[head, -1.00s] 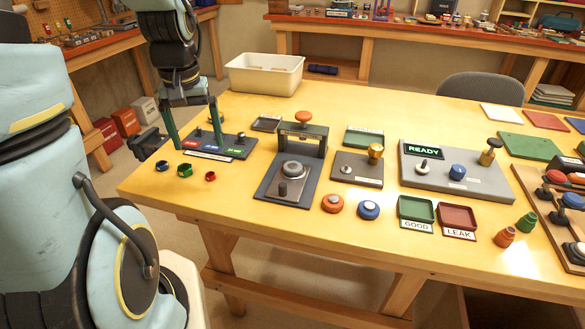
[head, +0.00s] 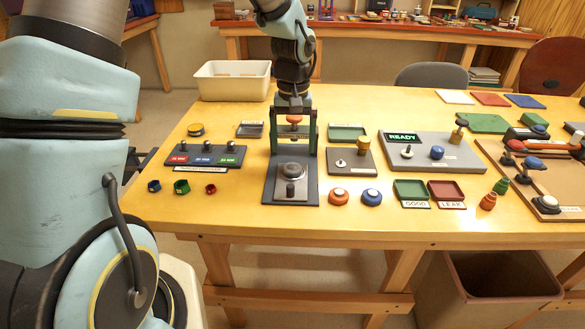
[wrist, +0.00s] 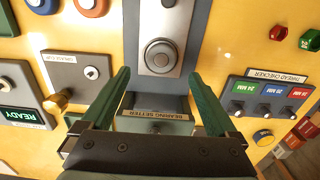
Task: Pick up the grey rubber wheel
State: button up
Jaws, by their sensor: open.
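A grey round piece with a raised centre, which looks like the grey rubber wheel (head: 292,171), sits on the dark base of the bearing setter (head: 269,190). It also shows in the wrist view (wrist: 160,56). My gripper (head: 293,150) is open and empty, pointing down at the bearing setter. Its green fingers stand on either side of the setter's bridge. In the wrist view my gripper's fingertips (wrist: 159,75) are spread to the left and right of the base, near the grey piece but apart from it. The orange knob (head: 293,119) above the bridge is partly hidden.
The thread checker (head: 215,160) with three knobs stands left, a yellow disc (head: 195,130) behind it. The grease cup board (head: 352,163) stands close on the right. Orange (head: 338,197) and blue (head: 371,197) wheel-like pieces lie at front right. A white bin (head: 232,82) stands behind.

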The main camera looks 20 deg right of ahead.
aim_at(292, 167)
jog(key=shift+a+f+p, duration=0.1)
jog(key=shift+f+p, duration=0.95)
jog(key=shift+f, duration=1.85)
jog(key=shift+c, duration=0.2)
jog(key=shift+r, duration=0.1)
grip_shut()
